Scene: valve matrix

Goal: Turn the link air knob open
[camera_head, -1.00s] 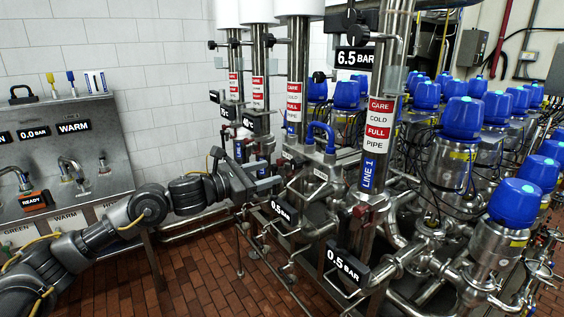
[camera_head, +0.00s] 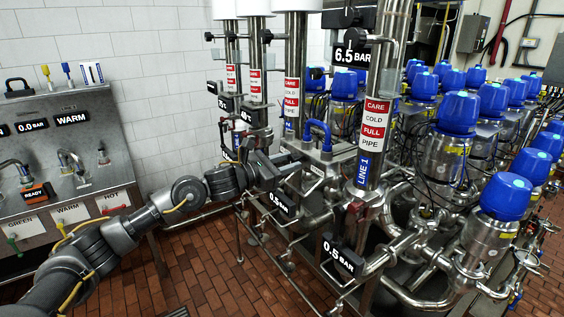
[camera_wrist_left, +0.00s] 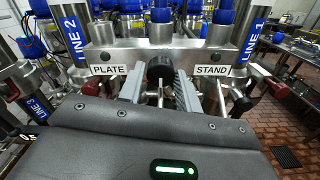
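A black round knob (camera_wrist_left: 160,72) sits on the steel block between the PLATE label (camera_wrist_left: 108,70) and the STAND label (camera_wrist_left: 212,70) in the left wrist view. I take it for the link air knob; no label on it is readable. My left gripper (camera_wrist_left: 160,88) is open, with one grey finger on each side of the knob in this view. Whether the fingers touch it I cannot tell. In the head view, my left gripper (camera_head: 286,167) is at the pipe manifold, left of the LINE 1 pipe (camera_head: 370,135), and the knob is hidden there. My right gripper is not in view.
Red-handled valves flank the fingers, one dark red handle (camera_wrist_left: 91,87) at left and another (camera_wrist_left: 276,87) at right. Blue-capped valves (camera_head: 459,112) crowd the right. A steel control panel (camera_head: 60,150) stands at left. Brick floor (camera_head: 205,280) is open below my arm.

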